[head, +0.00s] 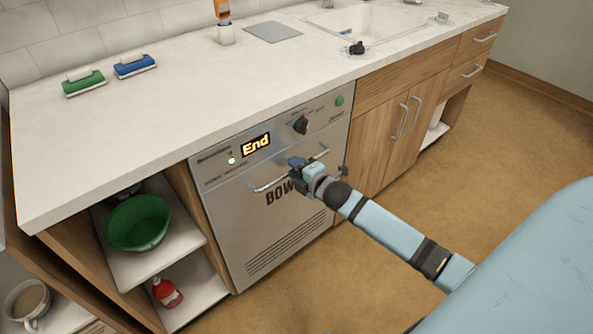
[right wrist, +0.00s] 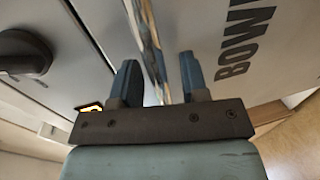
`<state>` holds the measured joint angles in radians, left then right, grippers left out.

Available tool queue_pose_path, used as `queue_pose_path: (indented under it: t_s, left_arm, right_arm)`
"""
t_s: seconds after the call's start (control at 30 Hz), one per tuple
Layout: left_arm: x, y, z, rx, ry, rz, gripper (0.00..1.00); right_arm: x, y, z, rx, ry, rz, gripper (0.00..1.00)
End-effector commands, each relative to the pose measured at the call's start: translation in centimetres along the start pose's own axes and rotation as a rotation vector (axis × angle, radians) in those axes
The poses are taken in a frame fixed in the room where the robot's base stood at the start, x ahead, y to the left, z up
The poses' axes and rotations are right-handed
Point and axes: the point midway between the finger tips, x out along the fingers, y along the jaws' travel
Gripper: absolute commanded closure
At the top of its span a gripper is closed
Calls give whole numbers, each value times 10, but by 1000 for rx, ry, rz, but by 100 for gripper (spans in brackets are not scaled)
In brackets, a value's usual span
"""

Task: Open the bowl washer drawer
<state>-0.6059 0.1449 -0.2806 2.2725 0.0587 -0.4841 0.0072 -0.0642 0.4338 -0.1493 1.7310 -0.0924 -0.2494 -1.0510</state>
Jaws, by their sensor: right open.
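The bowl washer (head: 222,212) is a steel-fronted unit under the counter, with a lit "End" display (head: 256,145), a black knob (head: 301,125) and a green button (head: 340,100). Its drawer front looks flush, so the drawer appears closed. A chrome bar handle (head: 265,186) runs across the front. My right gripper (head: 296,164) is at the handle's middle. In the right wrist view its fingers (right wrist: 158,75) are open, with the handle bar (right wrist: 147,42) between them; contact cannot be told. My left gripper is not in view.
An open shelf left of the washer holds a green bowl (head: 138,221) and a red bottle (head: 167,292). Wooden cupboard doors (head: 388,135) are to the right. Brushes (head: 84,83) lie on the counter (head: 190,110). The floor (head: 330,275) before the washer is clear; a light blue surface (head: 535,265) is at lower right.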

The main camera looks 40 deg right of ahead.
Motion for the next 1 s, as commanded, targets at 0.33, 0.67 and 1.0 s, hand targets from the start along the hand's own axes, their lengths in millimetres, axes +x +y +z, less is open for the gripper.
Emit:
queue_pose_path:
  t_s: [0.33,0.67,1.0]
  left_arm:
    - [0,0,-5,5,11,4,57]
    - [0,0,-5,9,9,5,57]
    - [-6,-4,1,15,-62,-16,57]
  right_arm:
    - [1,0,0,1,0,0,75]
    - [0,0,0,1,0,0,100]
    - [-24,-2,0,2,0,-4,100]
